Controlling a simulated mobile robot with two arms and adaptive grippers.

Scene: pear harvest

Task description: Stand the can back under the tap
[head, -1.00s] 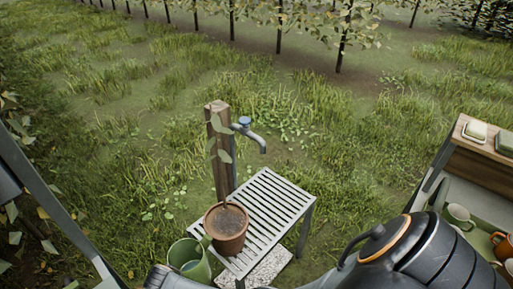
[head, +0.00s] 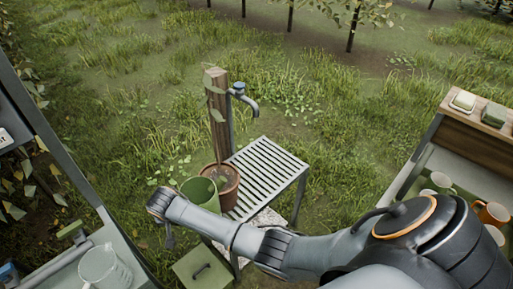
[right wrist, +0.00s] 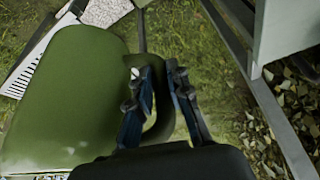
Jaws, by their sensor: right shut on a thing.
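The green can (head: 201,191) is off the stand, at the near left side of a terracotta plant pot (head: 231,187). The tap is on a wooden post (head: 217,120). My right arm reaches across to the left in the head view, in front of the can's lower part. In the right wrist view my right gripper (right wrist: 161,78) is shut on the can's handle (right wrist: 158,120), and the can's green side (right wrist: 65,95) fills the left. My left gripper is not in view.
A clear jug (head: 103,268) stands on a grey surface at the lower left. A green box (head: 203,268) is below my right arm. A shelf with mugs (head: 490,213) is at the right. The stand's slats right of the pot are bare.

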